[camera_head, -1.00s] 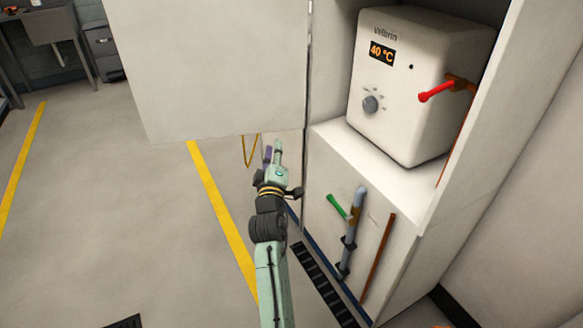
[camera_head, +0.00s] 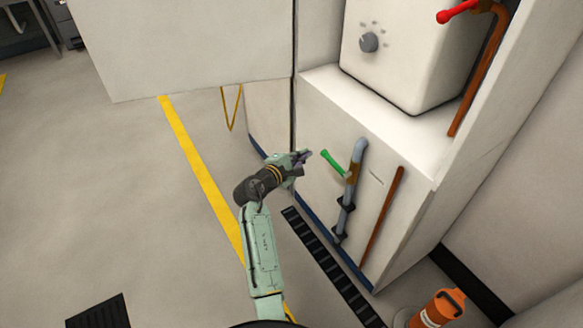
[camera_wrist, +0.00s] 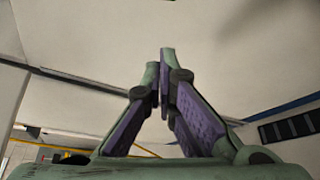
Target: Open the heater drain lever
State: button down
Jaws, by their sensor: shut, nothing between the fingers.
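The green lever (camera_head: 334,163) sticks out up and to the left from a grey pipe (camera_head: 355,165) on the front of the lower white cabinet. A red lever (camera_head: 457,11) sits higher, on a copper pipe beside the white heater (camera_head: 398,60). My gripper (camera_head: 307,155) is just left of the green lever's tip, with a small gap in the picture; I cannot tell the depth between them. In the wrist view my gripper (camera_wrist: 163,85) is shut and empty, its fingertips together in front of a pale panel. Neither lever shows in the wrist view.
An open white door panel (camera_head: 190,45) hangs at the upper left. A copper pipe (camera_head: 382,215) runs right of the grey pipe. A black floor grate (camera_head: 330,265) lies before the cabinet, and an orange canister (camera_head: 437,310) stands at lower right.

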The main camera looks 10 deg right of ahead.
jog(key=shift+s+d+r+p, duration=0.9)
jog(key=shift+s+d+p, duration=0.25)
jog(key=shift+s+p, duration=0.05)
